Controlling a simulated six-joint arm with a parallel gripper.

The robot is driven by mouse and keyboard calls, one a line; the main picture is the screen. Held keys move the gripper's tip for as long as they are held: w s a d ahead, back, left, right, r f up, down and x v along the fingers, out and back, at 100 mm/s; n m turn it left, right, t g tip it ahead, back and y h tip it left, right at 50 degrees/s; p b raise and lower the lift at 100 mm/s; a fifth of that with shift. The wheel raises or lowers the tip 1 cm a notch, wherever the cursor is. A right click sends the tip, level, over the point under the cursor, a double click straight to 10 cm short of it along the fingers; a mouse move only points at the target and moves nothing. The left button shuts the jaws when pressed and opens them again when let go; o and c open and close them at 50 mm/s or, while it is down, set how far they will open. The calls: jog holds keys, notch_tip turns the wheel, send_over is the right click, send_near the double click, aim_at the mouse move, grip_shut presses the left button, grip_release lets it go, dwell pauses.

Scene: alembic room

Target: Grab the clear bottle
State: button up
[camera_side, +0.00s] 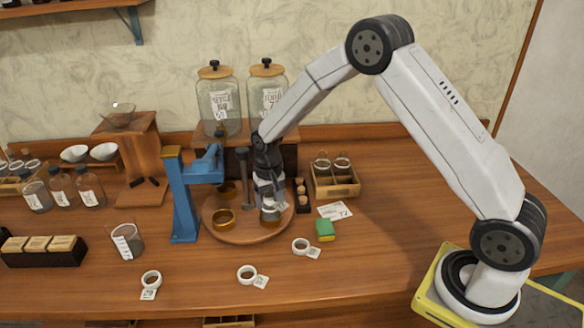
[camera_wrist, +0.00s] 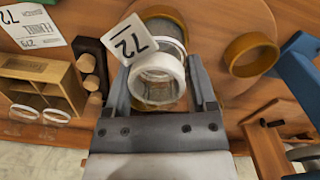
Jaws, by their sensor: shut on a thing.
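My gripper (camera_side: 268,192) points down over the round wooden board (camera_side: 240,238). It is shut on a clear bottle (camera_side: 270,212), with one finger on each side of it. In the wrist view the bottle (camera_wrist: 158,82) shows its open mouth, a white ring around the neck and a white tag marked 72. My gripper (camera_wrist: 160,70) partly hides its sides there. An amber band shows around the bottle's lower part. I cannot tell whether its base touches the board.
A brass ring (camera_side: 223,219) sits on the board to the left, near a blue stand (camera_side: 183,200). A wooden crate with jars (camera_side: 336,180) and a green-yellow sponge (camera_side: 325,230) are to the right. White rings with tags lie in front. Two large lidded jars (camera_side: 218,100) stand behind.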

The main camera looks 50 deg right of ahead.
jog(key=shift+r, duration=0.2)
jog(key=shift+r, duration=1.4)
jog(key=shift+s+r, duration=1.25)
jog(key=shift+r, duration=0.2)
jog(key=shift+s+r, duration=1.2)
jog(key=shift+r, duration=0.2)
jog(key=s+r, duration=0.4)
jog(key=s, duration=0.4)
jog(key=shift+s+a, duration=0.2)
jog(key=shift+s, duration=0.2)
jog(key=shift+s, duration=0.15)
